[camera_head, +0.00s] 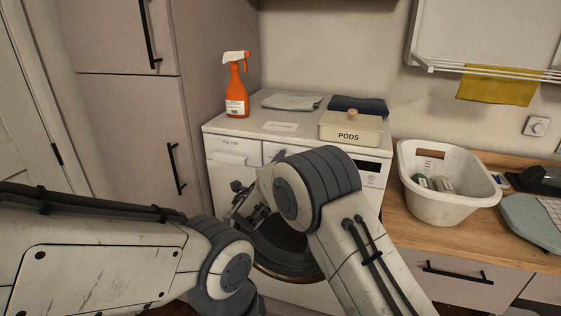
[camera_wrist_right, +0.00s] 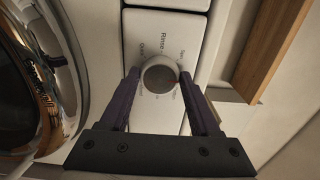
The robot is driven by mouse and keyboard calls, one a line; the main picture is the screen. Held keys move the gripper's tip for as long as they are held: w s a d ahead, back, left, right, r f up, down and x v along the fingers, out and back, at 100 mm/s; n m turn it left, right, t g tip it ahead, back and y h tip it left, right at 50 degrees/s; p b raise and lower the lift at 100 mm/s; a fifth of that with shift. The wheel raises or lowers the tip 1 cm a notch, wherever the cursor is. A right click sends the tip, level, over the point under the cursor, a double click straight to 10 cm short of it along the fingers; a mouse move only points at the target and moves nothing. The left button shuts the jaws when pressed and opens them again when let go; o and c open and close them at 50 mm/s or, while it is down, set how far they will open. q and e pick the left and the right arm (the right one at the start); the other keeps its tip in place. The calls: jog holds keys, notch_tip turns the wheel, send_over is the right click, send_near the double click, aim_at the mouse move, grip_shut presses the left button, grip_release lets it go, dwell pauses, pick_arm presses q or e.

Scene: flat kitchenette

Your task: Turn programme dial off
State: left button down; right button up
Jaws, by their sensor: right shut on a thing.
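The programme dial (camera_wrist_right: 160,75) is a round grey knob on the white control panel of the washing machine (camera_head: 228,172). In the right wrist view, printed labels surround it, one reading Rinse; its pointer is not clear. My right gripper (camera_wrist_right: 160,78) is shut on the dial, with one dark finger on each side of it. In the head view my right arm covers the dial and much of the machine's front. My left arm reaches in from the left, low in front of the machine; its gripper is not visible.
The round door (camera_wrist_right: 62,75) lies close beside the panel in the wrist view. On the machine stand an orange spray bottle (camera_head: 236,90), folded cloths (camera_head: 291,101) and a PODS box (camera_head: 350,128). A white basket (camera_head: 445,205) stands on the wooden counter at right.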

dwell(0.5)
jog(key=o, duration=1.4)
jog(key=shift+c, duration=0.2)
jog(key=b+v, duration=0.2)
jog(key=v, duration=0.8)
jog(key=shift+s, duration=0.25)
